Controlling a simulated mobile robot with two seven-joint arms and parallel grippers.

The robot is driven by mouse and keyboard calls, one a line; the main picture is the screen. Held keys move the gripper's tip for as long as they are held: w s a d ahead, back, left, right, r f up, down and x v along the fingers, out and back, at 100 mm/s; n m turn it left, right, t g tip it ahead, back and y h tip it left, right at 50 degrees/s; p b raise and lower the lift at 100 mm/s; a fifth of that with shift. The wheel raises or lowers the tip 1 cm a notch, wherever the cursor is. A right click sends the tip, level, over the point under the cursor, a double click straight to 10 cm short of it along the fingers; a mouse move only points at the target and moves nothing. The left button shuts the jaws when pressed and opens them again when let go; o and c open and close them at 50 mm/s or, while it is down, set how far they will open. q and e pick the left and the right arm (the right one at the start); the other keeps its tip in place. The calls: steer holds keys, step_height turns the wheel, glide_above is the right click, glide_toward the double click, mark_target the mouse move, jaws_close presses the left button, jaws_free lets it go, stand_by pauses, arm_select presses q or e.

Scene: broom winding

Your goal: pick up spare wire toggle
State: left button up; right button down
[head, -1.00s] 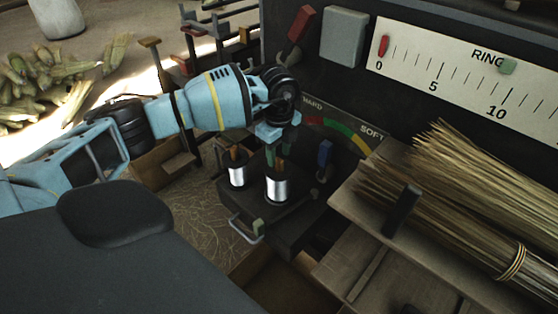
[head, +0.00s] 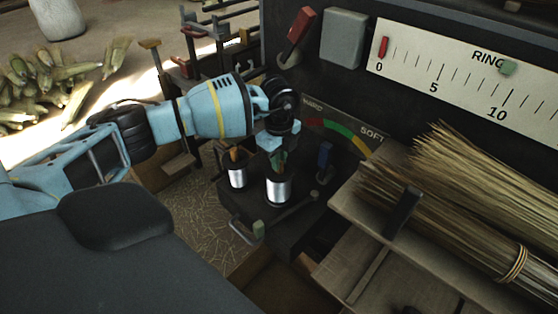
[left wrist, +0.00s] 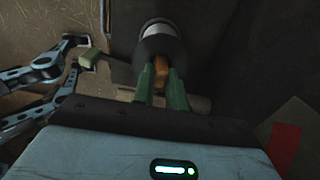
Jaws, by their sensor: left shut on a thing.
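Two silver wire spools with brown wooden toggles stand on a dark block in the head view. My left gripper (head: 278,158) points down over the right spool (head: 278,188). Its green fingers are shut on the brown toggle (left wrist: 158,74), which shows between them in the left wrist view, just above the spool's dark rim (left wrist: 160,42). The fingers partly hide the toggle. The left spool (head: 237,176) with its own toggle stands beside it, untouched. Light-blue linkages of mine, which look like my right gripper (left wrist: 72,65), show at the left of the wrist view; their jaw state is unclear.
A bar handle with a green block (head: 258,228) juts from the dark block's front. A bundle of bristles (head: 450,205) lies on a wooden shelf at right. A dark panel rises behind.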

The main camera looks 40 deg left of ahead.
arm_select(q)
steer(key=shift+r, duration=0.1)
steer(key=shift+r, duration=0.55)
steer(key=shift+s+d+r, duration=0.1)
steer(key=shift+s+r, duration=0.1)
steer(key=shift+r, duration=0.4)
steer(key=shift+s+d+r, duration=0.1)
steer(key=shift+s+r, duration=0.05)
steer(key=shift+r, duration=0.4)
steer(key=s+d, duration=0.3)
steer(key=s, duration=0.4)
steer(key=s+d+r, duration=0.1)
steer(key=s+d, duration=0.2)
steer(key=s, duration=0.4)
steer(key=shift+r+p, duration=0.2)
steer(key=shift+p, duration=0.1)
